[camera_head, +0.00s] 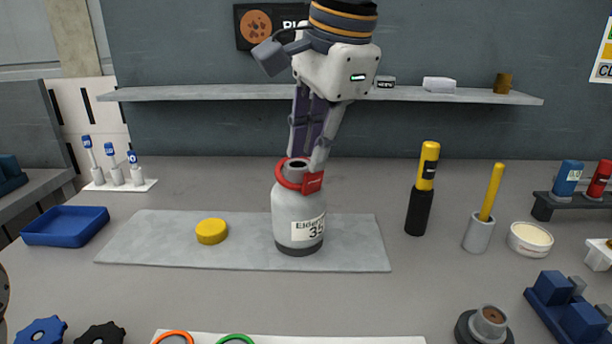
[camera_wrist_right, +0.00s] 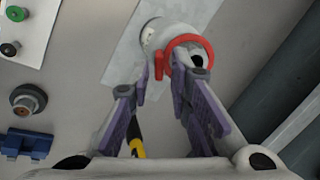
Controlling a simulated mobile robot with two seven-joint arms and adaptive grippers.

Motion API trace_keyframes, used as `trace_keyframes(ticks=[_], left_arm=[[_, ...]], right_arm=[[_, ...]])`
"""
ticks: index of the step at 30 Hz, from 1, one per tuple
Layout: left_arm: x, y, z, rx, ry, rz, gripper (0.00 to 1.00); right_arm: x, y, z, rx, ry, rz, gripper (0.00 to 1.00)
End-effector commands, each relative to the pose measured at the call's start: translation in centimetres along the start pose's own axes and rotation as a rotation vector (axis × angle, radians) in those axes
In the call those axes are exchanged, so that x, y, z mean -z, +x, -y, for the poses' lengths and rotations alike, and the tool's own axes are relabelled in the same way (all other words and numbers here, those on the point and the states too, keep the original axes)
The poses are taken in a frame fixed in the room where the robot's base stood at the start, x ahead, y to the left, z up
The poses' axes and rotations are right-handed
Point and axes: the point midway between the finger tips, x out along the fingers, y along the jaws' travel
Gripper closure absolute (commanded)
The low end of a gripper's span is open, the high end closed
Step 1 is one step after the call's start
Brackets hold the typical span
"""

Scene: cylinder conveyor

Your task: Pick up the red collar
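The red collar (camera_head: 295,178) is a ring with a small block-like tab, around the neck of a grey-white bottle (camera_head: 292,215) with a partly readable label. The bottle stands upright on a grey mat (camera_head: 160,240). My right gripper (camera_head: 307,160) reaches down from above, its fingertips at the collar. In the right wrist view the collar (camera_wrist_right: 208,48) rings the bottle neck just beyond my right gripper (camera_wrist_right: 165,80), whose fingers are apart with a gap between them. Whether a fingertip touches the tab is unclear. My left gripper is not in view.
A yellow cap (camera_head: 211,231) lies on the mat. A blue tray (camera_head: 66,226) is at the left. A black and yellow tool (camera_head: 421,190), a grey cup with a yellow stick (camera_head: 479,232) and a round tub (camera_head: 530,238) stand at the right. A shelf (camera_head: 220,93) runs behind.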

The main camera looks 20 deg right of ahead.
Motion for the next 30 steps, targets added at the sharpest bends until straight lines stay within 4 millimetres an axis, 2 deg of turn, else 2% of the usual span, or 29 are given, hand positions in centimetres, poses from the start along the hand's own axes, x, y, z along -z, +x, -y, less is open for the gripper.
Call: trace_keyframes(ticks=[6, 9, 15, 16, 18, 30], left_arm=[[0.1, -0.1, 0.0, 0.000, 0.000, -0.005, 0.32], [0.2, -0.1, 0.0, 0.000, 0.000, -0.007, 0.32], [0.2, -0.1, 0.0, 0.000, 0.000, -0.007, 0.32], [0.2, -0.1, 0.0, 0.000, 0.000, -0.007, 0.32], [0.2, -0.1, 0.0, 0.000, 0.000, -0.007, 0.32], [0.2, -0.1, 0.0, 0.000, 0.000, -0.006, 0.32]], right_arm=[[0.6, 4.0, -0.3, -0.001, -0.001, -0.001, 0.82], [0.6, 5.0, -0.3, 0.001, 0.000, -0.001, 0.82], [0.6, 5.2, -0.3, 0.001, 0.000, -0.001, 0.82], [0.6, 5.2, -0.3, 0.001, 0.000, -0.001, 0.84], [0.6, 5.2, -0.3, 0.001, 0.000, -0.001, 1.00], [0.6, 4.9, -0.1, 0.002, 0.001, -0.001, 1.00]])
